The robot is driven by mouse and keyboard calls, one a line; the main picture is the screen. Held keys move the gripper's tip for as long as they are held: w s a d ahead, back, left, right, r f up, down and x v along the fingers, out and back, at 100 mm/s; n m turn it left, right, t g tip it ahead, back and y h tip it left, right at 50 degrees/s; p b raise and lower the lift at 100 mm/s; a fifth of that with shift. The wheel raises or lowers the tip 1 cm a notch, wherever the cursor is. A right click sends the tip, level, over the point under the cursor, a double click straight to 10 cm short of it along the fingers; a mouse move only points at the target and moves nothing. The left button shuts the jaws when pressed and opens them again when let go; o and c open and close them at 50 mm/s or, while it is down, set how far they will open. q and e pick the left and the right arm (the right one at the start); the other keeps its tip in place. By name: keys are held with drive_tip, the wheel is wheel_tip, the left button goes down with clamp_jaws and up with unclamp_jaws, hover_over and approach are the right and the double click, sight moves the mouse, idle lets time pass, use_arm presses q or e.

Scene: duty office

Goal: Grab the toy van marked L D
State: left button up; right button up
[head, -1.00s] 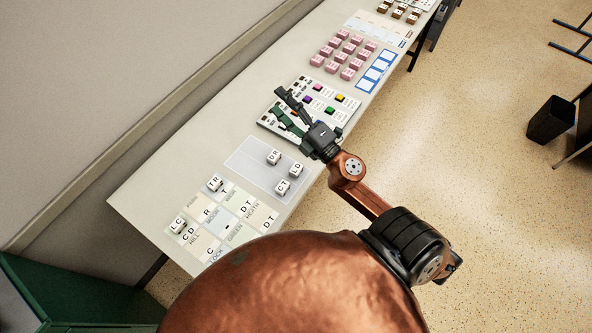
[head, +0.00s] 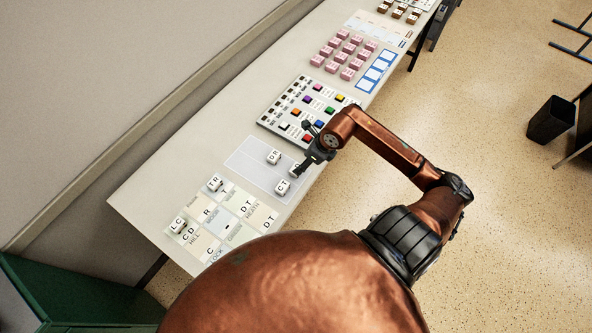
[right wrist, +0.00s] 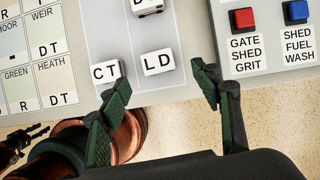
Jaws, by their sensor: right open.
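The toy van marked LD is a small white block; in the right wrist view the LD van (right wrist: 158,62) lies between the tips of my right gripper (right wrist: 160,82), a little beyond them. My right gripper is open, with green pads apart. In the head view my right gripper (head: 305,168) hangs over the grey pad and mostly hides the LD van. The CT van (right wrist: 106,71) stands just left of the LD van, close to the left finger. The DR van (head: 274,157) is farther back on the pad.
The button panel (head: 270,119) with coloured buttons lies right of the vans. A lettered grid board (head: 226,228) carries the FR van (head: 215,183) and the LC van (head: 178,225). Pink blocks (head: 347,73) stand farther along the table. The table's front edge is close to the LD van.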

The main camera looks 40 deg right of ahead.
drive_tip(key=x, duration=0.6)
drive_tip(key=shift+w+a+f, duration=0.15)
drive_tip(key=shift+a+f, duration=0.1)
drive_tip(key=shift+f, duration=0.1)
drive_tip(key=shift+c, duration=0.3)
drive_tip(key=c, duration=1.1)
